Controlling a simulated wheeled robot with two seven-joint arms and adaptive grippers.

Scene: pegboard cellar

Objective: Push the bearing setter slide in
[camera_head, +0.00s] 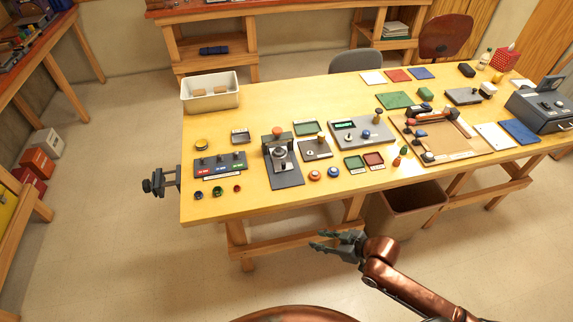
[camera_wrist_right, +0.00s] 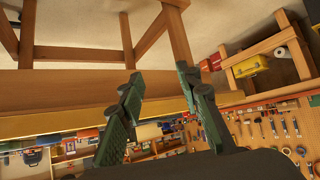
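No readable label tells me which device is the bearing setter. A grey upright fixture (camera_head: 280,160) with an orange-red knob on top and a round metal part in its middle stands near the table's front edge. To its right is a small grey plate device (camera_head: 315,149) with an orange knob. I cannot tell how far any slide is in. My right gripper (camera_head: 322,242) is in front of and below the table's front edge, touching nothing. Its fingers are apart and empty, as the right wrist view (camera_wrist_right: 160,80) also shows. My left gripper is not in view.
The yellow-topped table (camera_head: 215,130) also carries a grey panel with a green display (camera_head: 362,133), a white bin (camera_head: 210,92), a button strip (camera_head: 220,165) and a wooden tray (camera_head: 465,150). A brown bin (camera_head: 405,208) stands under the front edge. The floor before the table is clear.

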